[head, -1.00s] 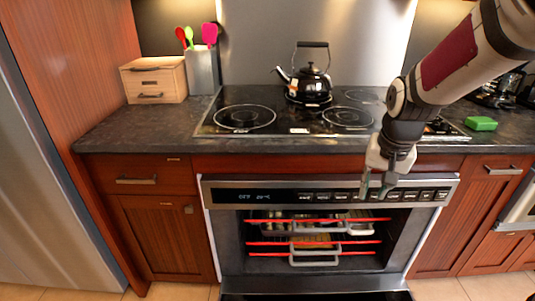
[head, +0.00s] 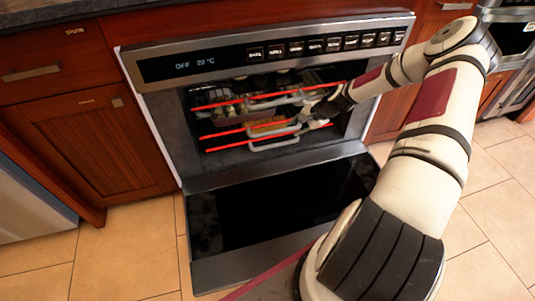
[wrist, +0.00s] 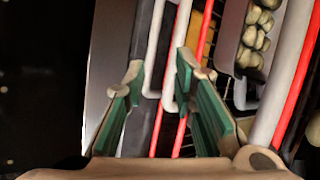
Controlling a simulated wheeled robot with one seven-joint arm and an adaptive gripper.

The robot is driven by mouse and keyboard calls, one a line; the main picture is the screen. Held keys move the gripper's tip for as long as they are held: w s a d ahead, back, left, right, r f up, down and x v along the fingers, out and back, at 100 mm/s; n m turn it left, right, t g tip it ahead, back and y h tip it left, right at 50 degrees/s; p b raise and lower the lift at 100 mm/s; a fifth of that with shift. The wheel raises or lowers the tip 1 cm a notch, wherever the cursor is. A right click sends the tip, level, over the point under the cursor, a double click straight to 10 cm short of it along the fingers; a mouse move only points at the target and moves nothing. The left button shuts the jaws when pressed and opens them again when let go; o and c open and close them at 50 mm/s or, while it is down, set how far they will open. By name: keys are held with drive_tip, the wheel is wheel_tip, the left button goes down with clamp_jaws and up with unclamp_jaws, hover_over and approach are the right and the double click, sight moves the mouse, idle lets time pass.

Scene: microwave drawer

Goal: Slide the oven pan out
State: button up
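The oven (head: 225,70) is open, with its door (head: 270,215) folded down. Inside, a lower pan with a pale grey loop handle (head: 273,144) holds something orange-brown. An upper pan (head: 275,101) sits on the rack above. My gripper (head: 312,121) reaches into the oven from the right, at the right end of the lower pan's handle. In the wrist view, my gripper (wrist: 155,85) is open. A pale handle loop (wrist: 168,100) lies between or just beyond the green-padded fingers; contact cannot be told.
Red-edged racks (head: 230,134) cross the oven close to my gripper. The upper pan (wrist: 245,45), with roundish greenish pieces in it, is just right of the fingers in the wrist view. Tiled floor (head: 130,255) is clear left of the door.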

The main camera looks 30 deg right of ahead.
sight(276, 145)
drive_tip(key=w+a+f+b, duration=0.1)
drive_tip(key=w+f+b, duration=0.1)
drive_tip(key=f, duration=0.3)
drive_tip(key=w+f+m+b, duration=0.1)
drive_tip(key=w+f+b, duration=0.2)
drive_tip(key=f, duration=0.3)
drive_tip(key=w+a+f+m+b, duration=0.1)
drive_tip(key=w+f+b, duration=0.1)
drive_tip(key=f, duration=0.3)
drive_tip(key=shift+w+a+f+t, duration=0.1)
drive_tip(key=shift+w+a+t, duration=0.1)
drive_tip(key=shift+w, duration=0.2)
drive_tip(key=shift+w+a+f+t, duration=0.1)
drive_tip(key=shift+w+t, duration=0.1)
drive_tip(key=shift+w, duration=0.15)
drive_tip(key=shift+c, duration=0.6)
clamp_jaws()
